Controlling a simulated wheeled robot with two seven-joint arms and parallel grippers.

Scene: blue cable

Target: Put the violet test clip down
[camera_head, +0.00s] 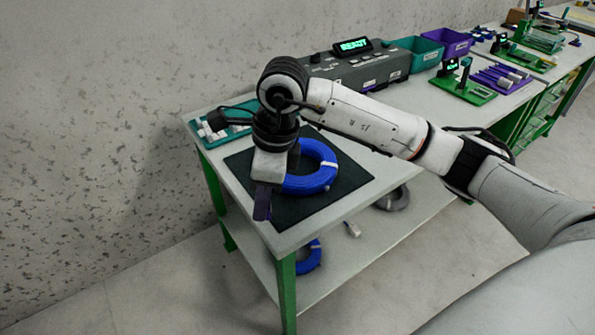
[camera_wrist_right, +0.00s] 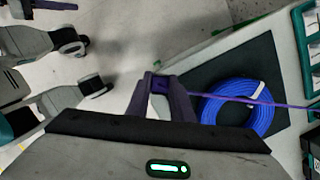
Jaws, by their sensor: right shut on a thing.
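My right gripper (camera_head: 262,212) is over the near left edge of the bench, in front of the blue cable coil (camera_head: 320,181). In the right wrist view my right gripper (camera_wrist_right: 160,90) has its dark violet fingers shut on the violet test clip (camera_wrist_right: 160,84), of which only a small part shows between the tips. A thin violet lead (camera_wrist_right: 290,105) runs right from there across the coil (camera_wrist_right: 265,118). In the head view the clip cannot be told apart from the fingers.
The coil lies on a black mat (camera_head: 290,217) on the bench. A teal tray (camera_head: 225,117) is at the far left corner. A grey tester (camera_head: 365,66) reading READY stands behind, beside teal (camera_head: 425,53) and violet (camera_head: 452,42) bins. The mat's near part is bare.

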